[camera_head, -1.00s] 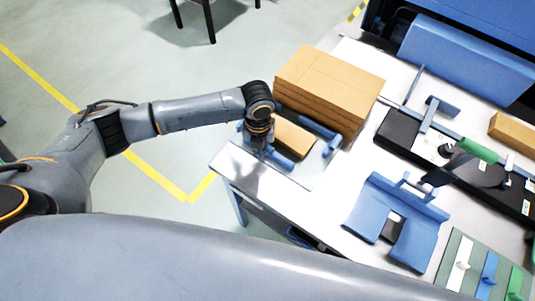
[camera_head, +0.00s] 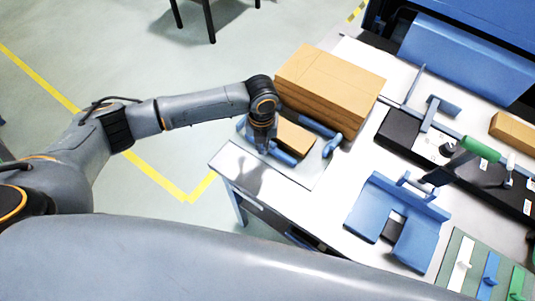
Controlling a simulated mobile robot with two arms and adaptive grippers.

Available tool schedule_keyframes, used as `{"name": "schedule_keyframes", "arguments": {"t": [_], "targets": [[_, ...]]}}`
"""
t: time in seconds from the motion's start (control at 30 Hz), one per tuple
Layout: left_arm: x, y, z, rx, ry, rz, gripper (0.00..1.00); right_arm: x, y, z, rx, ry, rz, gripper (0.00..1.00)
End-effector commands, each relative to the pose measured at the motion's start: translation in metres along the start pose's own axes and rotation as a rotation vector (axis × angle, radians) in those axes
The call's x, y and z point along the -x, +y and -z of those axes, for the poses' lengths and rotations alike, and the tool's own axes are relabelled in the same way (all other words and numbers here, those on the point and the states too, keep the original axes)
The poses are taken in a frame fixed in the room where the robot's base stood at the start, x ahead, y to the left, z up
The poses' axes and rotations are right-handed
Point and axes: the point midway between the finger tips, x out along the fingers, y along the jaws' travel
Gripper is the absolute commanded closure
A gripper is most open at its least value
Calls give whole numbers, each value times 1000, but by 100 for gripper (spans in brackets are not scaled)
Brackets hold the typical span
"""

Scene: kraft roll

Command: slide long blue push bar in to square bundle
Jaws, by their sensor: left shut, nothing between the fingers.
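A brown bundle (camera_head: 294,137) lies low on the near left part of the table, with blue bars around it. One blue bar (camera_head: 284,157) is on its near side, beside my left gripper. Another blue bar (camera_head: 318,127) runs along its far side, and a short blue piece (camera_head: 332,146) stands at its right end. I cannot tell for sure which one is the long push bar. My left gripper (camera_head: 263,148) points down at the bundle's near left corner, shut and empty; whether it touches the near bar is unclear. The arm's wrist hides the bundle's left end. My right gripper is not in view.
A tall stack of brown sheets (camera_head: 328,80) stands just behind the bundle. A blue bent tray (camera_head: 398,215) and a black device with a green handle (camera_head: 480,150) are to the right. The white table top (camera_head: 290,205) is bare in front.

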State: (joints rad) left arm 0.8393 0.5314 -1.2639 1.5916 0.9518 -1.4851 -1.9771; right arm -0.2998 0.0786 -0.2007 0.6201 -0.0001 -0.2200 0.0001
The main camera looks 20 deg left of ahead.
Motion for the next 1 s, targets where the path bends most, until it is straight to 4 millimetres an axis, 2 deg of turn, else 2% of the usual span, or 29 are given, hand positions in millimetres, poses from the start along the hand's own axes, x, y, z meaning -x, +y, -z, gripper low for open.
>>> {"name": "schedule_keyframes", "arguments": {"t": [0.57,1.0], "targets": [[0,-15,-26,0,-2,0,100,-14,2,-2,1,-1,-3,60],[1,-13,-23,0,-1,0,100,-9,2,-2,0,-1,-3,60]]}}
